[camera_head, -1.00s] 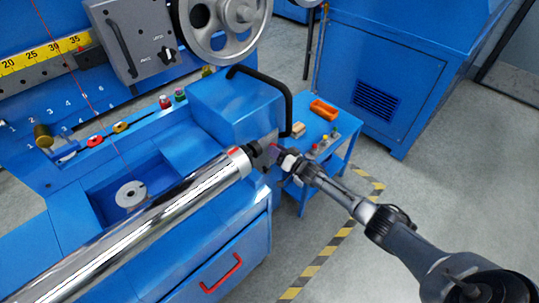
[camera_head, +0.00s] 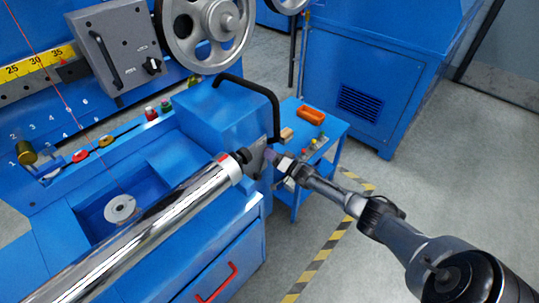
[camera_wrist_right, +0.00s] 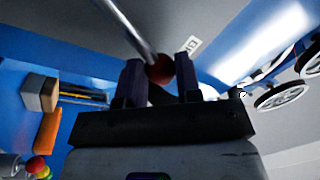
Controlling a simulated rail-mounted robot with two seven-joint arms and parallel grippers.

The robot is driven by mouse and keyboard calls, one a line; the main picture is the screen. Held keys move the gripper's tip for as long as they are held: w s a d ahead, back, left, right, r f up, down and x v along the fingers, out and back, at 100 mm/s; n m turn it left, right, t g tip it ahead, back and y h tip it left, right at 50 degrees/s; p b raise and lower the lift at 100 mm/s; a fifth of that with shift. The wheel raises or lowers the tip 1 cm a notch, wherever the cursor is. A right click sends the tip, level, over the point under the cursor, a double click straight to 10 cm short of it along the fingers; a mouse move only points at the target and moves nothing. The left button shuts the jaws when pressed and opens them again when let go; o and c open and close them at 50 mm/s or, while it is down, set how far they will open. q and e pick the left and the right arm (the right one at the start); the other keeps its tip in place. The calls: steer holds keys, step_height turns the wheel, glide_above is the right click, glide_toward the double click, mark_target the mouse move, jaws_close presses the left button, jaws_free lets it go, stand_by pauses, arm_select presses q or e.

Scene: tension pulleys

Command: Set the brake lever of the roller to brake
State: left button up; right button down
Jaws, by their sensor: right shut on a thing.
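The brake lever shows in the right wrist view as a thin metal rod (camera_wrist_right: 126,24) ending in a dark red ball knob (camera_wrist_right: 160,68). My right gripper (camera_head: 273,160) is beside the bracket, at the roller's right end. In the right wrist view its two dark fingers (camera_wrist_right: 158,80) are shut on the knob. The lever is too small to make out clearly in the head view. My left gripper is not in view.
A black bent handle (camera_head: 275,100) rises from the blue housing just behind my right gripper. The floor to the right is open.

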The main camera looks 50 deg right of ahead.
steer(key=shift+f, duration=0.15)
steer(key=c, duration=1)
jaws_free()
steer(key=shift+d, duration=0.1)
steer(key=shift+c, duration=0.2)
steer(key=shift+o, duration=1.3)
steer(key=s+f+p, duration=0.1)
steer(key=s+p, duration=0.4)
steer(key=s, duration=0.8)
steer(key=shift+s+f, duration=0.4)
steer(key=shift+d, duration=0.1)
